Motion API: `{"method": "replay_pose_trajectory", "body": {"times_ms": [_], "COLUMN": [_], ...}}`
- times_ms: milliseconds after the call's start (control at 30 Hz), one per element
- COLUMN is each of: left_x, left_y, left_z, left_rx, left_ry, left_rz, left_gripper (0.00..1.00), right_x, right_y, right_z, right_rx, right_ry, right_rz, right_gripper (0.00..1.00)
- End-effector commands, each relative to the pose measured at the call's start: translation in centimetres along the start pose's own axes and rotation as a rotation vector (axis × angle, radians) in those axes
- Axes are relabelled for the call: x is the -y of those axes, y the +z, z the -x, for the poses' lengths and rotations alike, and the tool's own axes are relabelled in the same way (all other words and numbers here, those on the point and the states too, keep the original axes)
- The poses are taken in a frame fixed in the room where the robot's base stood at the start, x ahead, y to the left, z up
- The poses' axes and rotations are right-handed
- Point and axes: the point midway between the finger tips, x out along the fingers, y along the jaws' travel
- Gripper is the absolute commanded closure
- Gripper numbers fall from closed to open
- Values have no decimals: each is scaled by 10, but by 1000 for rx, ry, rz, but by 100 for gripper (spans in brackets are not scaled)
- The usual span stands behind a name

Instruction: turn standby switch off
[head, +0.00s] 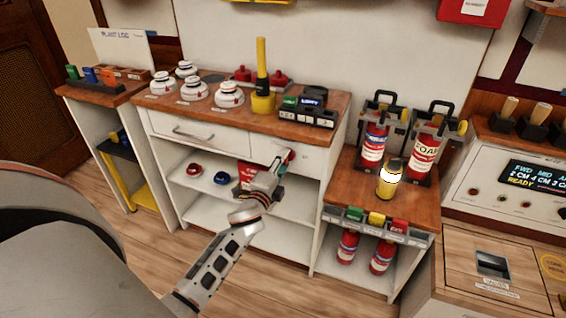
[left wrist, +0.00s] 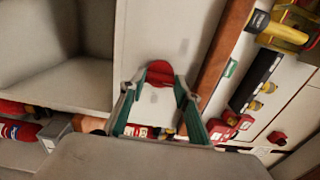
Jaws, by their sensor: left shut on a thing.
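My left gripper (head: 280,158) is in front of the white cabinet, near its right-hand drawer front (head: 300,155). In the left wrist view its two green-padded fingers (left wrist: 158,88) close on a small red round-ended thing (left wrist: 160,73), with a white panel behind it. A bit of red also shows at the fingertips in the head view. I cannot tell what this red thing is. No switch marked standby can be read in either view. My right gripper is not in view.
The cabinet top (head: 215,110) carries white domed items, a yellow post (head: 262,75) and a dark labelled block (head: 308,107). Fire extinguishers (head: 422,155) and a yellow canister (head: 388,178) stand on the lower right stand. A console display (head: 530,178) is at far right.

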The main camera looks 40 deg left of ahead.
Motion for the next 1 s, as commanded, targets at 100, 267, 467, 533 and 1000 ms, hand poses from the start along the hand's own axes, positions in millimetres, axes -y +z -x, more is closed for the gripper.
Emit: {"method": "replay_pose_trajectory", "body": {"times_ms": [100,267,467,533,1000], "left_x": [0,0,0,0,-1], "left_y": [0,0,0,0,0], "left_z": [0,0,0,0,14], "left_rx": [0,0,0,0,0], "left_ry": [0,0,0,0,2], "left_rz": [10,11,11,10,8], "left_gripper": [90,90,58,51,51], "right_x": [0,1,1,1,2], "right_y": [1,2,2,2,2], "right_z": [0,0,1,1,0], "right_rx": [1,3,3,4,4], "right_ry": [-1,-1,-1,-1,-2], "right_rz": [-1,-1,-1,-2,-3], "right_gripper": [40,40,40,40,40]}}
